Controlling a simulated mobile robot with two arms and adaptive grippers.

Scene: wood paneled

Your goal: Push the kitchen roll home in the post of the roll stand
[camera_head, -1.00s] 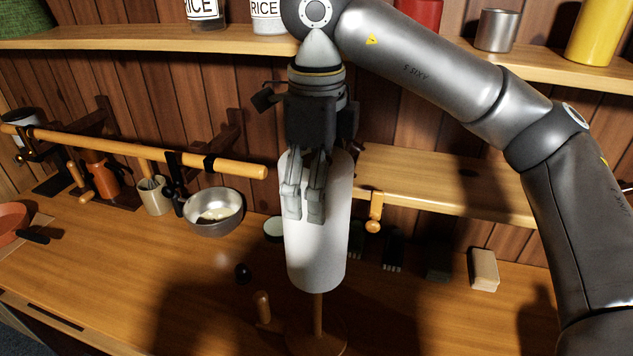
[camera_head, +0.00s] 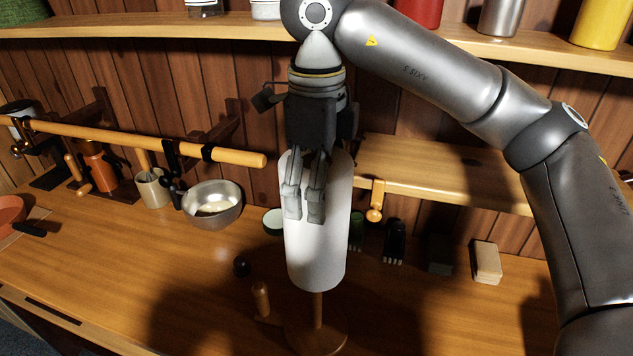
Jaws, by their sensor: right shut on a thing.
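The white kitchen roll (camera_head: 325,255) is upright in the middle of the head view. My right gripper (camera_head: 303,212) comes down from above and is shut on the roll near its top, with fingers over its near side. The roll stand has a round wooden base (camera_head: 316,338) on the counter and a wooden post (camera_head: 318,308). A length of post shows between the roll's lower end and the base, so the roll sits above the base. The post's upper part is hidden by the roll. My left gripper is not in view.
A metal bowl (camera_head: 212,204), a dark knob (camera_head: 241,266) and a small wooden peg (camera_head: 261,298) are left of the roll. A low shelf (camera_head: 450,185) is behind right; brushes and a tan block (camera_head: 487,262) lie below it. A wooden rail (camera_head: 150,142) runs left.

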